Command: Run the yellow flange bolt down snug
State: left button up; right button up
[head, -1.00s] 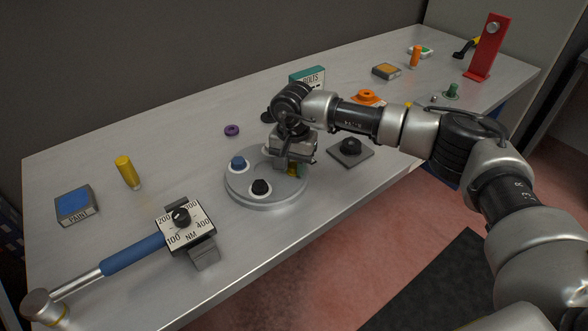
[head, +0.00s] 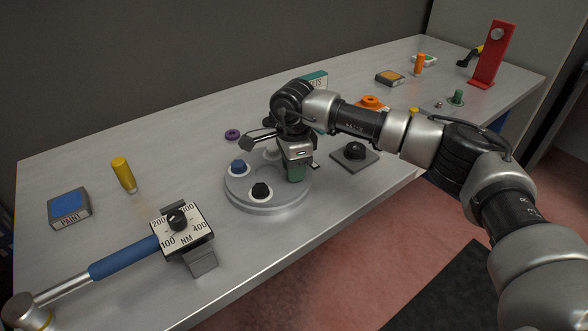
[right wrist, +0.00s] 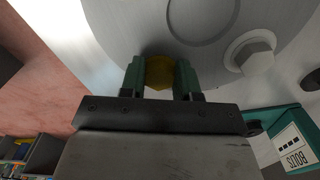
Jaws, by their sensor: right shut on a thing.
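My right gripper (head: 295,175) is over the right side of the round grey flange (head: 238,200). In the right wrist view its green fingers (right wrist: 160,78) are shut on the yellow bolt (right wrist: 159,72), one on each side. The fingers hide the bolt in the head view, and I cannot tell how far it is seated. A blue bolt (head: 238,166) and a black bolt (head: 261,190) stand on the flange in white rings. A white bolt (right wrist: 252,55) also shows there in the right wrist view. My left gripper is not in view.
A torque wrench (head: 124,256) with a dial box lies front left. A black knob on a square plate (head: 355,154) stands right of the flange. A teal bolts box (head: 316,80) is behind my arm. A purple ring (head: 232,134) lies behind the flange.

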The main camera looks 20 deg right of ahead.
jog(key=shift+w+r+m, duration=0.1)
jog(key=shift+m, duration=0.9)
jog(key=o, duration=0.9)
notch_tip(320, 180, up, 11)
jog(key=shift+f+b, duration=0.1)
jog(key=shift+b, duration=0.4)
